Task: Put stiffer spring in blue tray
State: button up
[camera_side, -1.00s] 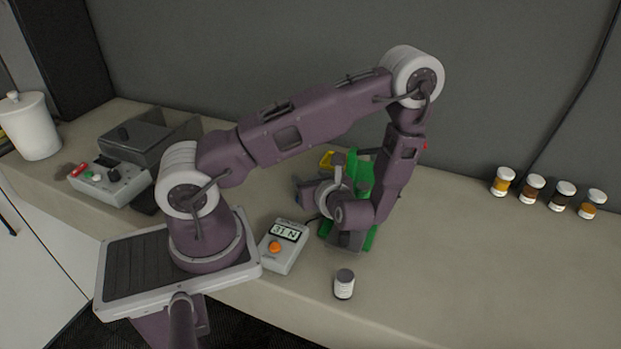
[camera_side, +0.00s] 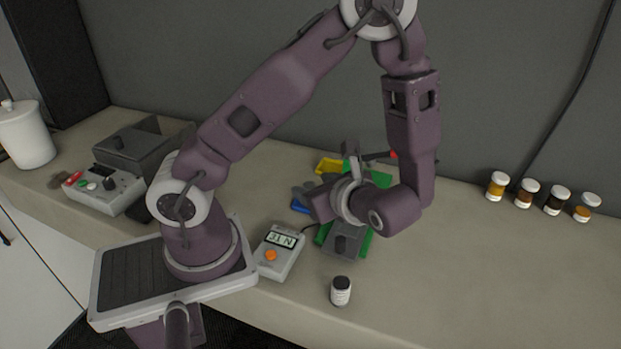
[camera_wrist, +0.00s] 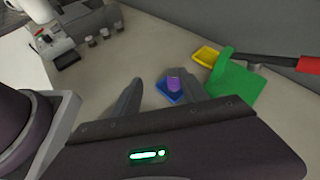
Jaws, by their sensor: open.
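The blue tray (camera_wrist: 170,97) lies on the bench in the wrist view, with a small purple piece (camera_wrist: 175,83), possibly a spring, in or on it. In the side view only part of the blue tray (camera_side: 299,206) shows behind my gripper. A yellow tray (camera_wrist: 206,56) is beside it and also shows in the side view (camera_side: 328,166). My gripper (camera_wrist: 158,82) is open, fingers apart and seemingly empty, above the bench near the blue tray. One finger overlaps the blue tray's edge in the wrist view. A green tester (camera_wrist: 232,84) stands to the right, partly hidden.
The tester has a red-handled lever (camera_wrist: 310,64). A grey meter (camera_side: 278,252) with an orange button and a dark-lidded jar (camera_side: 341,291) are near the front edge. Several jars (camera_side: 527,193) stand at the back right. A control box (camera_side: 105,187) is at left. The right bench is largely clear.

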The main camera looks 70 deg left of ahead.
jog(key=s+d+r+n+t+h, duration=0.3)
jog(key=s+d+r+n+h, duration=0.1)
jog(key=d+r+n+h, duration=0.1)
jog(key=s+d+r+n+t+h, duration=0.3)
jog(key=r+n+h, duration=0.4)
jog(key=r+n, duration=0.3)
jog(key=shift+s+d+n, duration=0.3)
jog(key=shift+s+d, duration=0.2)
jog(key=shift+d, duration=0.75)
jog(key=shift+r, duration=0.1)
